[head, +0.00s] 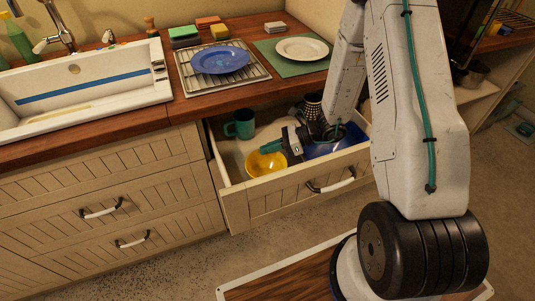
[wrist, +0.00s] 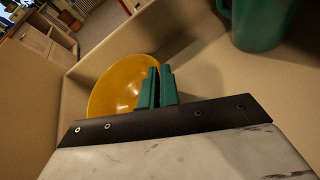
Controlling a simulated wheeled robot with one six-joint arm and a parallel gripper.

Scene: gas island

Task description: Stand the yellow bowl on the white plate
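The yellow bowl (head: 265,163) is in the open drawer, near its front left, with its hollow side up. It also shows in the wrist view (wrist: 115,88). My gripper (head: 272,147) reaches down into the drawer at the bowl's rim. In the wrist view its green fingers (wrist: 160,87) are close together at the bowl's right edge, one over the inside and one outside, shut on the rim. The part of the rim between them is hidden. I cannot tell whether the bowl touches the drawer floor. The white plate (head: 302,48) lies on a green mat on the counter, empty.
A green mug (head: 240,124) stands behind the bowl in the drawer (head: 237,205). A blue bowl (head: 322,150) and a patterned cup (head: 312,106) are to the right. A blue plate (head: 220,59) lies on the wire rack, left of the green mat (head: 283,62).

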